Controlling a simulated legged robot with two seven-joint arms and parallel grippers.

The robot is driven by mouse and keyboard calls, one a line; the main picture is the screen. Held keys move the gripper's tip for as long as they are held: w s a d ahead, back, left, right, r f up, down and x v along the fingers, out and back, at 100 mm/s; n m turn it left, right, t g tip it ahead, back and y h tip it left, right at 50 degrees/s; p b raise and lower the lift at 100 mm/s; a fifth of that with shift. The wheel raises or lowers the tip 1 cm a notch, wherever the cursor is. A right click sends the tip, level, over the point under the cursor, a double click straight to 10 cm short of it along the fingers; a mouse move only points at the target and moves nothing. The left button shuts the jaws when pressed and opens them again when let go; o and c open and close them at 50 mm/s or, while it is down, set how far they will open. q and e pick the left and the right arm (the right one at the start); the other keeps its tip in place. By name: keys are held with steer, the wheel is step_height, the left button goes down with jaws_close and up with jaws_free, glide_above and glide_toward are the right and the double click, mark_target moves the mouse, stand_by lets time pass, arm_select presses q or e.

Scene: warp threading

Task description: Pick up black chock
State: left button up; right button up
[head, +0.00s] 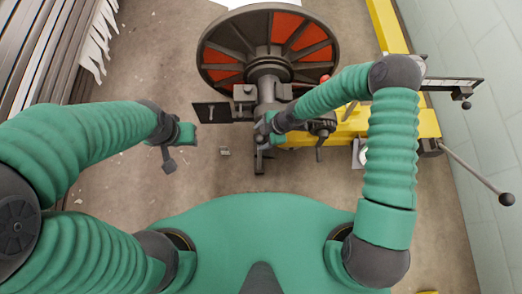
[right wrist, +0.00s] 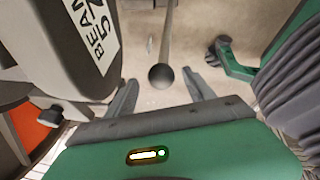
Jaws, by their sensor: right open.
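I cannot clearly pick out a black chock in either view. My right gripper (right wrist: 160,77) is open in the right wrist view, with its two dark fingers apart. A dark ball on a rod (right wrist: 161,76) shows between the fingertips; I cannot tell whether it touches them. In the head view my right gripper (head: 264,141) is beside the dark shaft below the big reel and is partly hidden. My left gripper (head: 175,150) is at the left, above bare floor, away from the reel; its jaw opening is unclear.
A large reel with orange panels (head: 285,72) stands at the top centre. A yellow frame (head: 395,125) and a ball-ended lever (head: 475,172) are at the right. A flat dark plate (head: 212,113) juts left of the shaft. A small pale piece (head: 225,151) lies on the floor.

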steer(key=shift+d+f+b, duration=0.25)
steer(key=shift+f+b, duration=0.15)
steer(key=shift+f, duration=0.5)
steer(key=a+f, duration=0.1)
steer(key=a+f+b, duration=0.2)
steer(key=shift+w+f, duration=0.25)
steer(key=shift+f, duration=0.15)
steer(key=shift+d+r, duration=0.1)
steer(key=shift+d, duration=0.2)
steer(key=shift+c, duration=0.6)
steer(key=shift+d, duration=0.2)
steer(key=c, duration=0.5)
steer(key=shift+a, duration=0.3)
jaws_close()
arm_select(q)
steer(key=f, duration=0.3)
steer(key=shift+d, duration=0.2)
steer(key=shift+d+r, duration=0.1)
steer(key=shift+d, duration=0.05)
arm_select(e)
steer(key=shift+d, duration=0.1)
